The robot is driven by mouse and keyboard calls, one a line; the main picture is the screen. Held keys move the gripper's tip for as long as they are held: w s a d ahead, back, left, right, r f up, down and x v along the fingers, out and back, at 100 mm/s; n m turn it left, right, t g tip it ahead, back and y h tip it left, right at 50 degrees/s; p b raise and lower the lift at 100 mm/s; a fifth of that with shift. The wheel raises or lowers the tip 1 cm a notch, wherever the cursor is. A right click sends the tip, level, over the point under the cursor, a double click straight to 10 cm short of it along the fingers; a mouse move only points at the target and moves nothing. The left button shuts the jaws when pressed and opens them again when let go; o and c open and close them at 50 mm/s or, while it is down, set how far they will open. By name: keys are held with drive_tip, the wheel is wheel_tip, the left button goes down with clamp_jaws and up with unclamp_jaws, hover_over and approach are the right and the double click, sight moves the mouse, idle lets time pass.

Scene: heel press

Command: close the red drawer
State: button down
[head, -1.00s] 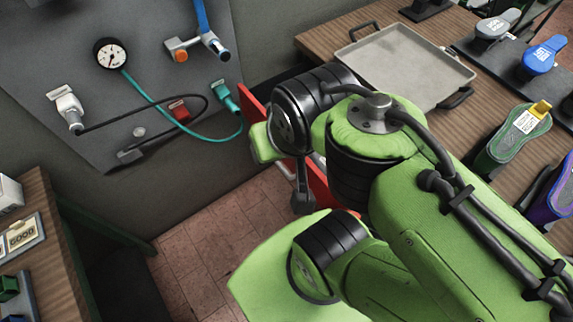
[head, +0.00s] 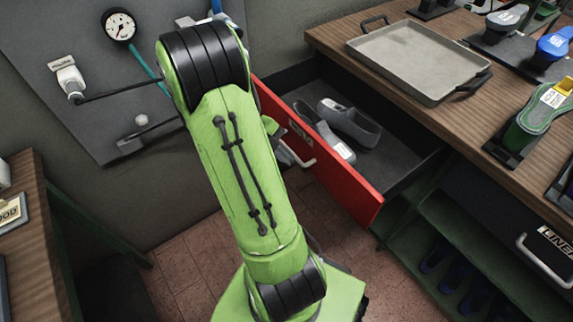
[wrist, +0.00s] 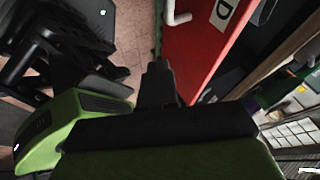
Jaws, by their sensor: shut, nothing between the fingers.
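The red drawer (head: 345,178) stands open under the wooden workbench, its red front pulled well out. Grey shoe-shaped pieces (head: 350,124) lie inside it. Its pale bar handle (head: 296,152) shows partly beside my arm in the head view. In the wrist view the red front (wrist: 197,58) fills the upper middle, with the handle (wrist: 177,16) and a white label at the top. My gripper (wrist: 160,82) is shut and empty, its dark fingers pointing along the outer face of the red front. Whether they touch it is unclear. My arm mostly hides the gripper in the head view.
A metal tray (head: 419,62) sits on the bench (head: 325,38) above the drawer. Shoes on stands are at the right. A grey wall panel with a gauge (head: 119,26) and hoses is at the left. Tiled floor (head: 180,262) is open in front.

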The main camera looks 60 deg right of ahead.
drive_tip(key=b, duration=0.2)
approach(324, 174)
wheel_tip(324, 174, down, 4)
drive_tip(key=a, duration=0.3)
drive_tip(key=s+d, duration=0.1)
drive_tip(key=d, duration=0.1)
drive_tip(key=s+d, duration=0.1)
drive_tip(key=d, duration=0.1)
drive_tip(key=shift+s, duration=0.35)
